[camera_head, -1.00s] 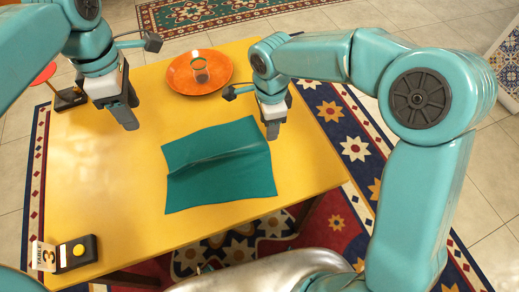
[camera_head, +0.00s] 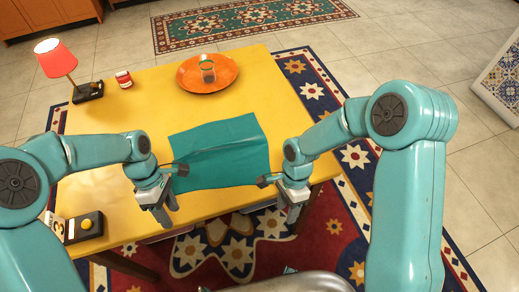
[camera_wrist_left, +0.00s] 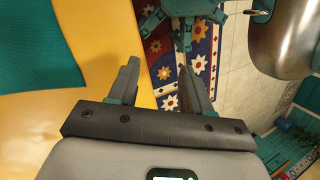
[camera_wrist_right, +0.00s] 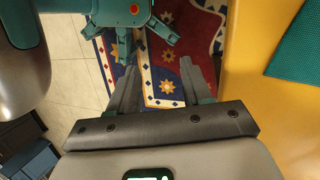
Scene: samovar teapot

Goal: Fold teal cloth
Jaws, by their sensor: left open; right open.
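The teal cloth (camera_head: 218,155) lies spread on the yellow table, with a raised crease across its middle. Its edge also shows at the upper left of the left wrist view (camera_wrist_left: 35,50) and at the upper right of the right wrist view (camera_wrist_right: 296,52). My left gripper (camera_head: 166,216) is open and empty by the table's front edge, left of the cloth's near left corner. My right gripper (camera_head: 291,214) is open and empty, off the table's front edge and right of the cloth's near right corner. Neither gripper appears to touch the cloth.
The yellow table (camera_head: 120,115) has free room left of the cloth. An orange plate (camera_head: 190,80) with a glass (camera_head: 207,72) stands behind the cloth. A red lamp (camera_head: 56,60) and a jar (camera_head: 124,79) stand at the back left. A button box (camera_head: 85,226) sits at the front left.

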